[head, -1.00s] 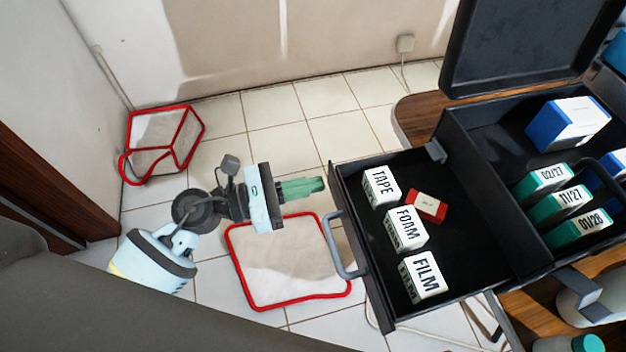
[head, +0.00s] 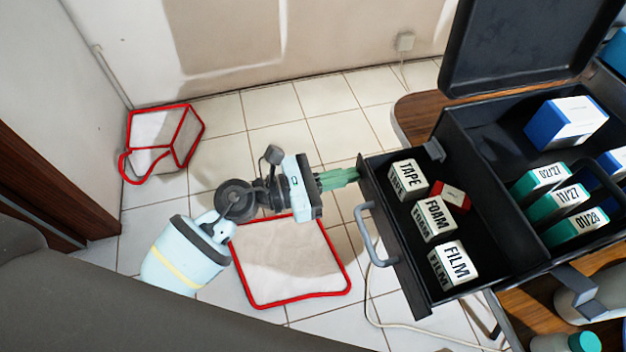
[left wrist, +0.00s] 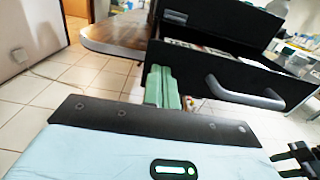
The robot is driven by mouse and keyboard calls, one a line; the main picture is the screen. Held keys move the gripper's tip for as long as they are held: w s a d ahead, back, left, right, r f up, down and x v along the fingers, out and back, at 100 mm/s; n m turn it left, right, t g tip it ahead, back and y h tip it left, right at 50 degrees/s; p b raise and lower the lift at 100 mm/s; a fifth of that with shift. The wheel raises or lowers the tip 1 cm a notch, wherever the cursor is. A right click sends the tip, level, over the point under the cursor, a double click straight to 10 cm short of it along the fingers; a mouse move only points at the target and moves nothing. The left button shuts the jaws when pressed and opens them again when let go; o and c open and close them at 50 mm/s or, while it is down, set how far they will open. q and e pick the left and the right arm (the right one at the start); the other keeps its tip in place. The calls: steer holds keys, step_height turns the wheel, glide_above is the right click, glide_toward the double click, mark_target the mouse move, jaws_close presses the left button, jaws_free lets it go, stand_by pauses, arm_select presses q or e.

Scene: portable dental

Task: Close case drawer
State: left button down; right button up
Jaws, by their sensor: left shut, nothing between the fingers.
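The black case drawer (head: 385,245) is partly out of the black case (head: 487,150) in the head view. It holds white boxes labelled TAPE (head: 408,180), FOAM (head: 434,219) and FILM (head: 453,263), and a red and white box (head: 452,197). My left gripper (head: 356,174) is shut and empty, its green fingertips at the drawer's front face near the far corner. They appear to touch it. In the left wrist view the green fingers (left wrist: 162,87) stand beside the drawer front (left wrist: 215,75), left of its grey handle (left wrist: 245,95).
The case stands on a wooden table (head: 415,115) with its lid (head: 515,45) raised. Its main compartment holds green-and-white dated boxes (head: 558,204) and a blue-and-white box (head: 567,122). Red-edged mats (head: 290,270) lie on the tiled floor. A cable runs below the drawer.

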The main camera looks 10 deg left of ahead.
mark_target(413, 159)
arm_select(q)
steer(key=b+x, duration=0.1)
steer(key=x, duration=1.2)
steer(key=shift+w+d, duration=0.2)
steer(key=shift+d, duration=0.15)
steer(key=shift+r, duration=0.1)
arm_select(e)
steer(key=shift+f, duration=0.45)
arm_select(q)
steer(key=shift+d+r, duration=0.1)
arm_select(e)
steer(key=shift+s, duration=0.1)
